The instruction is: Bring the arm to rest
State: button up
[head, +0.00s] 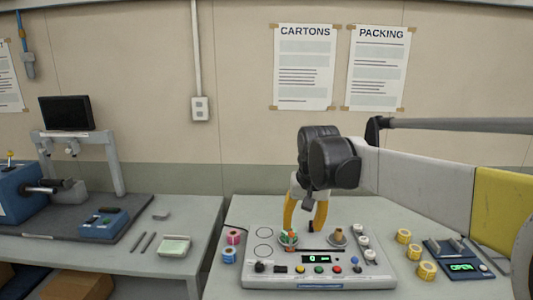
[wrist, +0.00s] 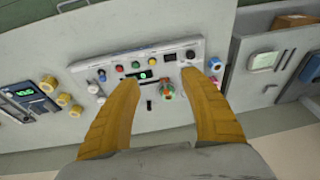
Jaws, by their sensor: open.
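My gripper (head: 304,226) has two yellow fingers pointing down, above the back edge of the light grey control panel (head: 262,272). In the wrist view my gripper (wrist: 161,77) shows its fingers spread apart with nothing held between them. The panel lies beyond the fingertips there. My arm comes in from the right of the head view, with its dark wrist joint above the panel. Whether the fingertips touch anything is hard to tell.
On the panel are a spindle with a green and orange piece (head: 288,238), a bare tan spindle (head: 338,237), several white rolls, buttons and a lit display (head: 319,258).

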jog(key=s+d+f+t, duration=0.1)
jog(key=s+d+f, duration=0.1)
jog(key=s, duration=0.6)
jog(key=s+d+f+t, duration=0.1)
jog(key=s+d, duration=0.3)
jog(key=s, duration=0.5)
jog(key=s+d+f+t, duration=0.2)
jog(key=s+d, duration=0.1)
jog(key=s, duration=0.5)
jog(key=shift+s+d+f, duration=0.3)
jog(key=shift+d+f, duration=0.05)
